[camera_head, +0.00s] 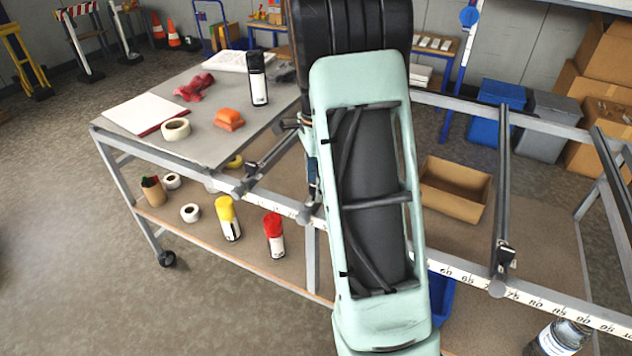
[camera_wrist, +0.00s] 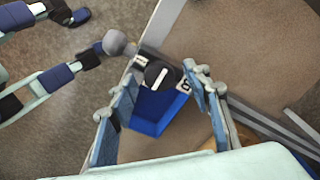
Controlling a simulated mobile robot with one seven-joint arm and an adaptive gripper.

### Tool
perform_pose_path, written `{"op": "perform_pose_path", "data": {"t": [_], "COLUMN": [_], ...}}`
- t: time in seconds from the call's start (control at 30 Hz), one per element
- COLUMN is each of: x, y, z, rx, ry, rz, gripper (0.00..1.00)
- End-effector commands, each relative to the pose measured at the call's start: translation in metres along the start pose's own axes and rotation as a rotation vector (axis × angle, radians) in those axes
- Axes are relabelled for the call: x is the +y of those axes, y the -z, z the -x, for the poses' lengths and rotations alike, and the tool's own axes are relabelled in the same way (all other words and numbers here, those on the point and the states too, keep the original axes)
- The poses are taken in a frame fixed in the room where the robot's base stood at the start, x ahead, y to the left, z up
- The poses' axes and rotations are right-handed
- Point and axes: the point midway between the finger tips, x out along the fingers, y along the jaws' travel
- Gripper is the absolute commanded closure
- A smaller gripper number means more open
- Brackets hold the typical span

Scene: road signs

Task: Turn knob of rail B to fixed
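In the wrist view, a round black knob (camera_wrist: 158,75) with a white pointer line sits on the rail's dark end block, by a grey ball end (camera_wrist: 117,43). The line lies diagonally, lower left to upper right. Small white labels flank the knob; one bears a dark mark that I cannot read surely. My gripper (camera_wrist: 160,79) is open, its blue-padded fingers on either side of the knob with gaps visible. I cannot tell whether they reach its depth. In the head view my mint arm hides the gripper and this knob.
A blue bin (camera_wrist: 158,112) is below the knob. In the head view, other rails stand at left (camera_head: 268,160) and right (camera_head: 503,180) along the frame with a numbered scale (camera_head: 540,302). A grey tabletop (camera_head: 195,145) holds tape, a bottle and cloths. A cardboard box (camera_head: 453,190) lies below.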

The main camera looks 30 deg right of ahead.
Motion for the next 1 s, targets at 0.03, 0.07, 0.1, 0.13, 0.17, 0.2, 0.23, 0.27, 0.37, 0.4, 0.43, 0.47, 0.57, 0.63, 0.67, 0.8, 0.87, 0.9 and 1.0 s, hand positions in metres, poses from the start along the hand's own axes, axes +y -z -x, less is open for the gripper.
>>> {"op": "perform_pose_path", "data": {"t": [0.03,0.07,0.1,0.13,0.17,0.2,0.23,0.27,0.37,0.4,0.43,0.47,0.57,0.63,0.67,0.8,0.87,0.9,1.0], "x": [0.000,0.000,0.000,0.000,0.000,0.000,0.000,0.000,-0.001,-0.001,-0.001,-0.001,-0.001,-0.001,-0.001,-0.001,0.000,0.000,0.000], "y": [0.000,0.000,0.000,0.000,0.000,0.000,-0.001,-0.001,-0.001,-0.001,0.000,0.000,0.000,0.000,0.000,0.000,0.000,0.000,0.000], "z": [0.000,0.000,0.000,0.000,0.000,0.002,0.004,0.007,0.021,0.030,0.036,0.043,0.065,0.079,0.085,0.106,0.112,0.115,0.119], "rx": [0.000,0.000,0.000,0.000,0.000,0.000,0.000,0.000,0.000,0.001,0.001,0.001,0.001,0.001,0.001,0.001,0.001,0.001,0.000], "ry": [-0.001,-0.001,-0.001,-0.001,-0.001,-0.001,-0.001,0.000,0.002,0.004,0.003,0.004,0.004,0.003,0.003,0.002,0.001,0.001,-0.001], "rz": [0.001,0.001,0.001,0.001,0.001,0.001,0.001,0.002,0.002,0.002,0.002,0.002,0.002,0.002,0.002,0.001,0.001,0.001,0.001], "gripper": [0.55,0.55,0.55,0.55,0.55,0.55,0.55,0.55,0.55,0.55,0.55,0.55,0.55,0.55,0.55,0.55,0.55,0.55,0.55]}}
